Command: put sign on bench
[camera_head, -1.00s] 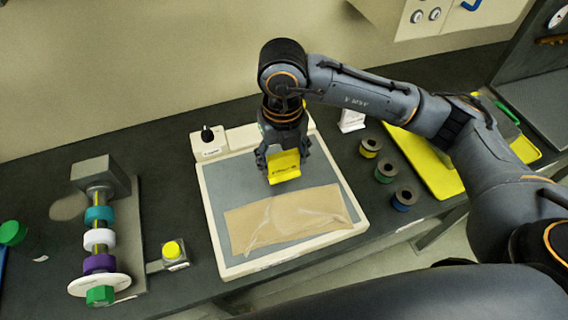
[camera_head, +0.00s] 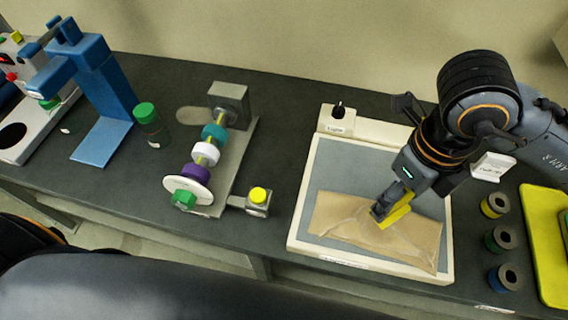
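A small yellow sign (camera_head: 397,214) is in the jaws of my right gripper (camera_head: 385,205). It is tilted and partly hidden by the fingers. The gripper is low over a brown sheet of paper or film (camera_head: 330,217) on the white-framed panel (camera_head: 297,228); I cannot tell whether the sign touches the sheet. The dark bench (camera_head: 285,105) runs under everything. My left gripper is out of view.
A shaft rig with coloured rings (camera_head: 205,155) and a yellow button box (camera_head: 258,197) stand left of the panel. A white card (camera_head: 493,166), several spools (camera_head: 500,240) and a yellow tray (camera_head: 545,240) are at the right. A blue stand (camera_head: 105,95) and green-capped jar (camera_head: 148,115) are farther left.

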